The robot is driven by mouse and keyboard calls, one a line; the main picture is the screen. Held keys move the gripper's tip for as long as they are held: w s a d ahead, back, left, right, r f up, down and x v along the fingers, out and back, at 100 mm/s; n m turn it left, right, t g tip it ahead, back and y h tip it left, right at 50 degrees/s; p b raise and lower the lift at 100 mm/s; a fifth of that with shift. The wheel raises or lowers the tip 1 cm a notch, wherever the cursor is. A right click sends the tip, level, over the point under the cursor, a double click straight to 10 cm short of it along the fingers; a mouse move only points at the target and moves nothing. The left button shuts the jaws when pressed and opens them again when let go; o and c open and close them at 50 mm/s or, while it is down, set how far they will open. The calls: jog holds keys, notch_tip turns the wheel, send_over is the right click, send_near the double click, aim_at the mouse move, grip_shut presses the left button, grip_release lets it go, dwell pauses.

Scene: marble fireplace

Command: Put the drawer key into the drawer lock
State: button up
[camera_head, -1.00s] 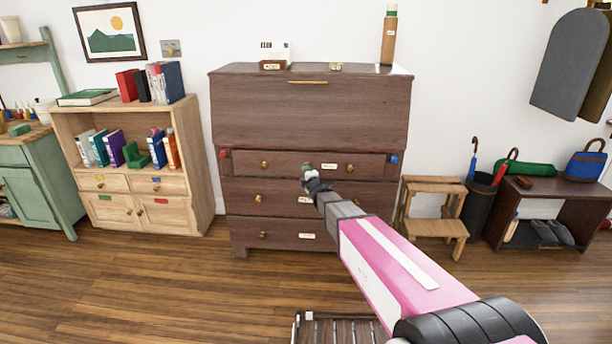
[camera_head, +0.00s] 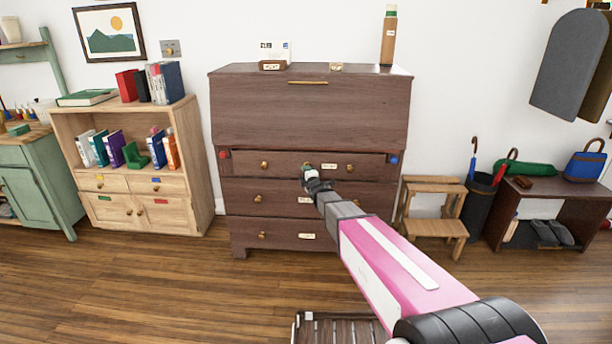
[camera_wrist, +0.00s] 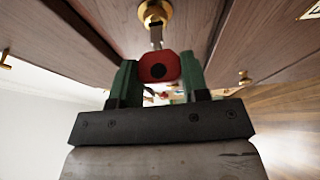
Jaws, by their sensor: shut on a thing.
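The drawer key (camera_wrist: 158,68) has a red head and a metal shaft. My gripper (camera_wrist: 157,75) is shut on the red head, with a green finger on each side, in the wrist view. The key's shaft points at the brass drawer lock (camera_wrist: 155,12) on the dark wood front, and its tip is at or very near the lock; I cannot tell whether it is inside. In the head view my gripper (camera_head: 308,172) is at the top drawer (camera_head: 285,164) of the dark bureau (camera_head: 310,115). The key and the lock are hidden there.
A pale label (camera_head: 328,166) and brass knobs (camera_head: 350,167) are on the drawer front. A low bookcase (camera_head: 145,115) stands left of the bureau. A wooden step stool (camera_head: 437,225) stands close on its right.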

jog(key=shift+w, duration=0.8)
dwell(1.4)
